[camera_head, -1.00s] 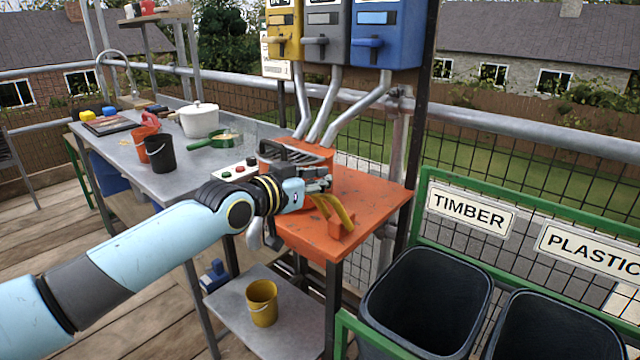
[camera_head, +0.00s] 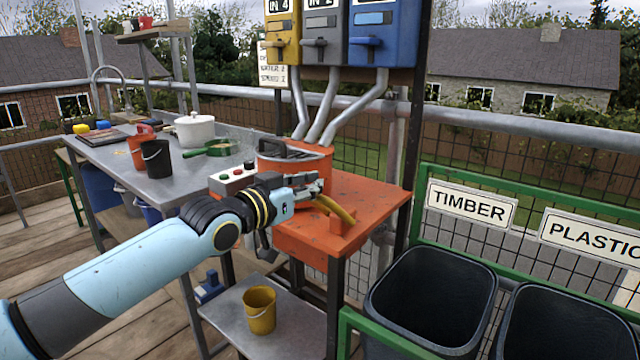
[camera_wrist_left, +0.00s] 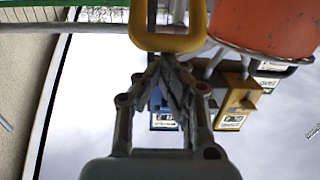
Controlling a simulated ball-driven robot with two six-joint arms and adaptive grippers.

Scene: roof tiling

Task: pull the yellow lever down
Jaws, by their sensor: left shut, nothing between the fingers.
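My left gripper (camera_head: 316,186) is shut and empty at the lever's upper end. In the left wrist view, the lever's yellow loop-shaped handle (camera_wrist_left: 168,43) lies just ahead of the shut fingertips (camera_wrist_left: 168,62). I cannot tell whether they touch it. In the head view the gripper partly hides the handle end. My right gripper is not in view.
An orange drum (camera_head: 300,165) with a dark handle stands behind the gripper on the orange table (camera_head: 378,194). A button box (camera_head: 233,178) is left of it. Yellow, grey and blue boxes (camera_head: 376,36) hang above. Dark bins (camera_head: 430,300) stand at the lower right.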

